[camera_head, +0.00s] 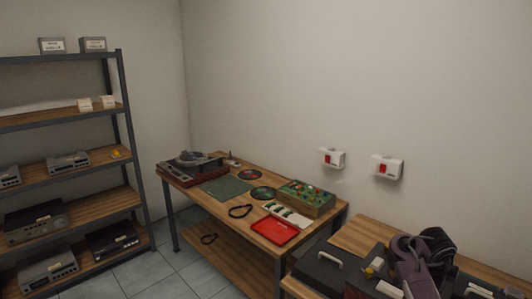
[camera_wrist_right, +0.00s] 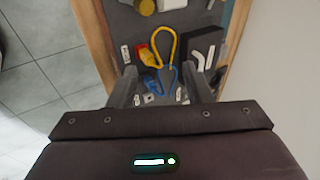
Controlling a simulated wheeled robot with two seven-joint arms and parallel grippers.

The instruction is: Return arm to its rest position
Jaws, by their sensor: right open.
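My right gripper (camera_wrist_right: 165,84) is open in the right wrist view, its two grey fingers apart. It points down at a grey surface (camera_wrist_right: 122,22) with small items on it. Between and beyond the fingers are a yellow looped cord (camera_wrist_right: 174,45) and a blue cord (camera_wrist_right: 171,84). I see nothing held, though I cannot tell how far below the fingertips the cords lie. In the head view, a dark purple-grey arm-like form (camera_head: 411,262) stands over the right bench; it appears to be my right arm. My left gripper is not in view.
A wooden workbench (camera_head: 213,207) holds a red tray (camera_head: 275,230), a green mat (camera_head: 226,186) and a green-topped box (camera_head: 306,197). A dark case (camera_head: 327,264) is on the right bench. A metal shelf (camera_head: 126,120) stands left. Tiled floor (camera_head: 150,277) is open between.

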